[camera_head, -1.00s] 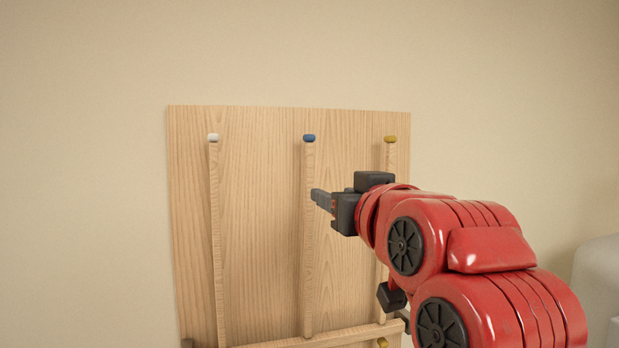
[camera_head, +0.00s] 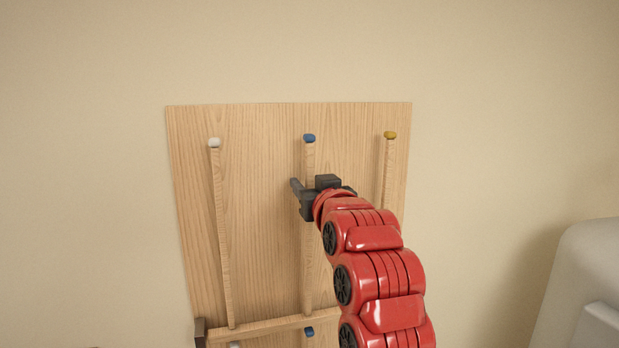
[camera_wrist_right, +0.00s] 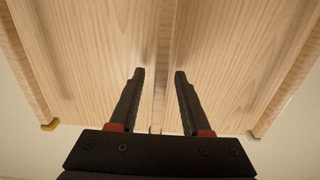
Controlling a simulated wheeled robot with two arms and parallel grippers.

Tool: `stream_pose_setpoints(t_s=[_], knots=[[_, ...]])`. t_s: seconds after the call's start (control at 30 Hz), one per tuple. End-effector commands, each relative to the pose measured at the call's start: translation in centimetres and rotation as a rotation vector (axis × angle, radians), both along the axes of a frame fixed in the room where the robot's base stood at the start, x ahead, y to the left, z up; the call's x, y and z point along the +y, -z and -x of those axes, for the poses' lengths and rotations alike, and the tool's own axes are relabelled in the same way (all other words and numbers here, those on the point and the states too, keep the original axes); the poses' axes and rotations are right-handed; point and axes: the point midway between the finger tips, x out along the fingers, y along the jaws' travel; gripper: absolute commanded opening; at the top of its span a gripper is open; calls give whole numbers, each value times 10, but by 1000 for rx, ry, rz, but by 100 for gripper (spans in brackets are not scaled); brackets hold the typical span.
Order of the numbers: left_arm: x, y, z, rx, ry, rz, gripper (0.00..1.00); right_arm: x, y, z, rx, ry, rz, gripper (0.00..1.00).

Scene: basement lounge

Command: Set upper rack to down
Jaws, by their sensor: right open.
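The upper rack is a set of wooden rods with coloured tips standing up against a wooden wall panel (camera_head: 258,220). The white-tipped rod (camera_head: 219,220) is on the left, the blue-tipped rod (camera_head: 309,156) in the middle, the yellow-tipped rod (camera_head: 387,170) on the right. A wooden crossbar (camera_head: 265,328) joins their lower ends. My right gripper (camera_head: 296,187) is at the upper part of the blue-tipped rod. In the right wrist view the open fingers (camera_wrist_right: 158,76) lie on either side of the middle rod (camera_wrist_right: 160,95), with gaps showing. My left gripper is not in view.
Below the crossbar, a second white tip (camera_head: 234,345) and blue tip (camera_head: 309,332) show at the picture's bottom. A dark bracket (camera_head: 200,333) holds the crossbar's left end. A pale rounded object (camera_head: 580,285) stands at lower right. The wall above is bare.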

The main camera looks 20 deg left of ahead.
Motion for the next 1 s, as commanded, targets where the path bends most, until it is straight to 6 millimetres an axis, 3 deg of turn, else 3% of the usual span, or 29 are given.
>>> stream_pose_setpoints(t_s=[0.13,0.4,1.0], knots=[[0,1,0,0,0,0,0,0,1,0,1,0,1,48],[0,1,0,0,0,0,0,0,1,0,2,0,1,0],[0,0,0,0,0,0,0,0,1,0,2,1,1,0]])
